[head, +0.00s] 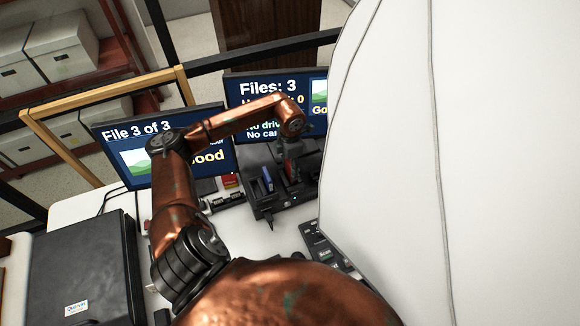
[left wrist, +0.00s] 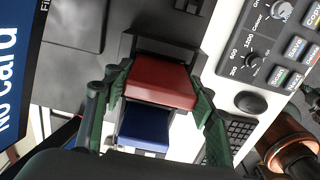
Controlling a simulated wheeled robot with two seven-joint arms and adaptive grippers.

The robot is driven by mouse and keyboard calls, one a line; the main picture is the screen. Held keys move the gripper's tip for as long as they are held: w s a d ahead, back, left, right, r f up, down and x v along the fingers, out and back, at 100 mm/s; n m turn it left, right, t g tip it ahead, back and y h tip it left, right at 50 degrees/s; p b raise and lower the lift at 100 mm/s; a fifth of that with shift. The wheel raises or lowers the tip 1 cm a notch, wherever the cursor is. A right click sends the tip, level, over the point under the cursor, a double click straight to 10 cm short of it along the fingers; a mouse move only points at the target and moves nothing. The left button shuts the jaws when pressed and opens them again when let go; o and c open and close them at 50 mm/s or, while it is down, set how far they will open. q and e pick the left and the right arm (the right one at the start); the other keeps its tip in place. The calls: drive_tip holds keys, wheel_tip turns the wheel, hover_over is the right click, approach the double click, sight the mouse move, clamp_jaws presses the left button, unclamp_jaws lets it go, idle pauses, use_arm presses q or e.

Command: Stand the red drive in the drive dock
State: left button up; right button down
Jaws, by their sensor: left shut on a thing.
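My left gripper (head: 291,172) is over the dark drive dock (head: 300,193) in the head view. In the left wrist view its green-sided fingers (left wrist: 160,98) are shut on the red drive (left wrist: 160,82), one on each side. A blue drive (head: 267,178) stands upright in the dock, beside the gripper; it also shows in the left wrist view (left wrist: 145,130). The red drive's lower end is hidden, so I cannot tell whether it is in a slot. My right gripper is not in view.
Two screens stand behind: the left one (head: 140,128) reads "File 3 of 3", the right one (head: 262,88) "Files: 3". A control panel (left wrist: 275,45) with buttons lies beside the dock. A black case (head: 85,265) is at left. A large white surface (head: 480,150) hides the right side.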

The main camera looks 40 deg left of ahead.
use_arm(q)
drive_tip(key=shift+f+b, duration=0.55)
drive_tip(key=shift+f, duration=0.3)
drive_tip(key=o, duration=1.4)
wheel_tip(320, 180, up, 12)
drive_tip(key=shift+r, duration=0.1)
